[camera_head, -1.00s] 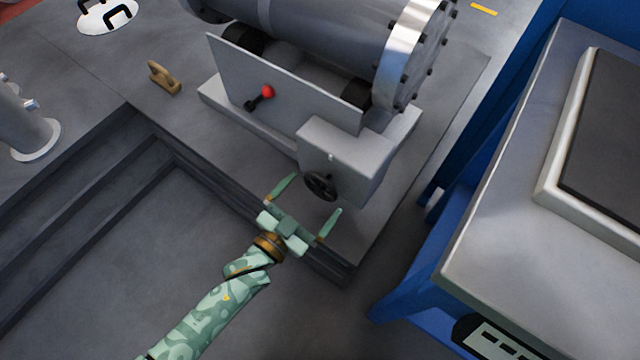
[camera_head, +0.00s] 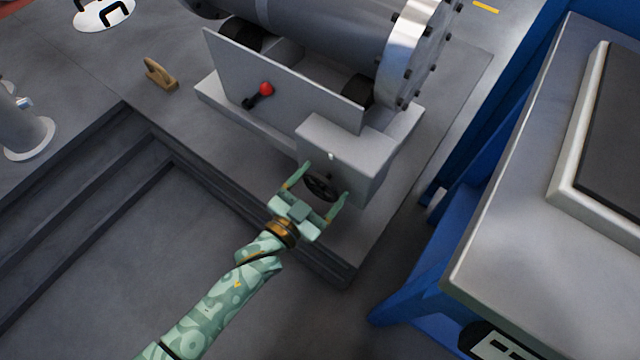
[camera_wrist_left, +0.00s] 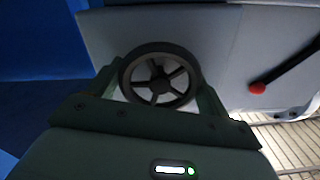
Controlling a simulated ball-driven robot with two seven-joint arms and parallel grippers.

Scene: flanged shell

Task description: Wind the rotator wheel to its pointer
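The rotator wheel (camera_head: 321,187) is a dark spoked handwheel on the front of a grey box (camera_head: 345,150). A small white pointer mark (camera_head: 331,156) sits on the box above it. My left gripper (camera_head: 325,181) is open, with one finger on each side of the wheel. In the left wrist view the wheel (camera_wrist_left: 159,80) stands between the two spread fingers (camera_wrist_left: 160,88). I cannot tell whether the fingers touch its rim. My right gripper is not in view.
A large flanged cylinder (camera_head: 320,35) lies on rollers behind a grey plate with a red-knobbed lever (camera_head: 266,89). A grey-topped blue bench (camera_head: 500,220) stands at the right. A tan handle-like block (camera_head: 160,75) lies on the platform at the left.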

